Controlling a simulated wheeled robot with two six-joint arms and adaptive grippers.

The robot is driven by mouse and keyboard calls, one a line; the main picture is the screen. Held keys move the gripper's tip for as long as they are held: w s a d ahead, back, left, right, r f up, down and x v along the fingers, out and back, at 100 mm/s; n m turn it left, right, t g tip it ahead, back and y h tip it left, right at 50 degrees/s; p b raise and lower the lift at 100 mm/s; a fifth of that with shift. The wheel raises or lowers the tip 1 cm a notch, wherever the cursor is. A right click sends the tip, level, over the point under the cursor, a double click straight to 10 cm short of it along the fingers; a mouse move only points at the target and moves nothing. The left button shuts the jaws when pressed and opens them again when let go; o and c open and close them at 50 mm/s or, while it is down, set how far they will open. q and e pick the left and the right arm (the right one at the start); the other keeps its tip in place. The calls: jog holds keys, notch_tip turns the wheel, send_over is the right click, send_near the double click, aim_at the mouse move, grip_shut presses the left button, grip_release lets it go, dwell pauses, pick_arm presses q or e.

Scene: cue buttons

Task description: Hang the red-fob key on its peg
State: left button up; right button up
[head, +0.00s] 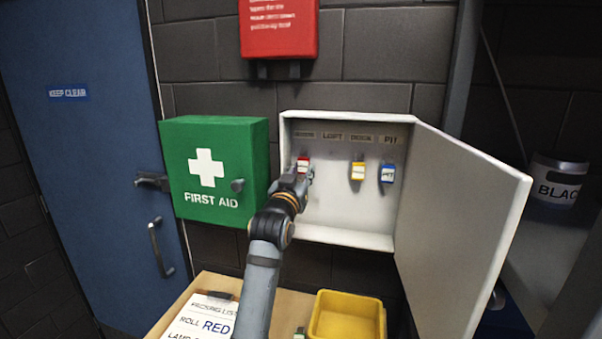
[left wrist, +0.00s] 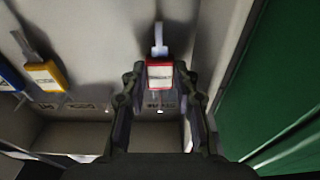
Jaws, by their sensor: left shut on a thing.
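The red-fob key (head: 303,164) is at the left side inside the open white key cabinet (head: 345,237). My left gripper (head: 297,178) reaches into the cabinet and is shut on this key. In the left wrist view the red fob (left wrist: 160,74) sits between my two fingertips, in front of the cabinet's back wall. A label strip (head: 347,137) runs above the keys; the leftmost label is hard to read. I cannot tell whether the key touches its peg. My right gripper is not in view.
A yellow-fob key (head: 358,171) and a blue-fob key (head: 387,173) hang to the right. The cabinet door (head: 460,220) stands open at right. A green first aid box (head: 214,169) is close on the left. Below are a yellow bin (head: 346,328) and a paper list (head: 203,318).

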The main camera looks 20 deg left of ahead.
pick_arm(q)
jog(key=o, duration=0.8)
jog(key=shift+s, duration=0.1)
jog(key=shift+o, duration=1.1)
jog(key=shift+d+r, duration=0.1)
jog(key=shift+d, duration=0.05)
jog(key=shift+o, duration=0.5)
jog(key=shift+d, duration=0.25)
jog(key=shift+a, duration=0.1)
